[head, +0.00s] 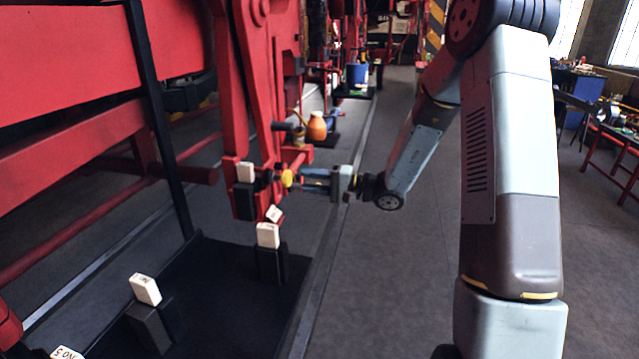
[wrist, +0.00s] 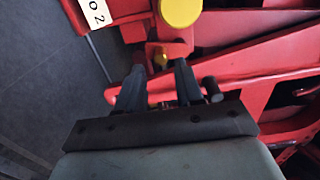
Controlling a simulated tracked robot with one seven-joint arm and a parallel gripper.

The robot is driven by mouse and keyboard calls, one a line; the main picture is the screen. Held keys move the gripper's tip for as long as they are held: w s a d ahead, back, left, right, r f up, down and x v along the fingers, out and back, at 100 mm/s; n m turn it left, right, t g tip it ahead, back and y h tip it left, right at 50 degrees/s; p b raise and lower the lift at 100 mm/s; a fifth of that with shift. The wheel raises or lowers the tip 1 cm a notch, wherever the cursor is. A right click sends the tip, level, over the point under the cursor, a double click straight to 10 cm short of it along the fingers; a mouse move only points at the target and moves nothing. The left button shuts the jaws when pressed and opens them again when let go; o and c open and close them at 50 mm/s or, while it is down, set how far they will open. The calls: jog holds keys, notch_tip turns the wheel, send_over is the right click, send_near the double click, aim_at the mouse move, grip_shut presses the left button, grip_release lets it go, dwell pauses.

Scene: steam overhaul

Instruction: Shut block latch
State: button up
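My gripper (wrist: 160,68) points at a red metal frame. A short dark peg (wrist: 212,90) is right of the fingers. Which of these parts is the block latch, and whether it is shut, I cannot tell.
A white number plate (wrist: 95,10) is at the wrist view's upper left. White-topped dark blocks (head: 268,236) stand on a black base (head: 225,285). An orange jug (head: 317,126) stands behind my gripper. The grey floor right of the machine is clear.

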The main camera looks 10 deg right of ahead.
jog(key=shift+x, duration=2.1)
grip_shut()
jog(key=shift+s+f, duration=0.1)
jog(key=shift+f, duration=0.05)
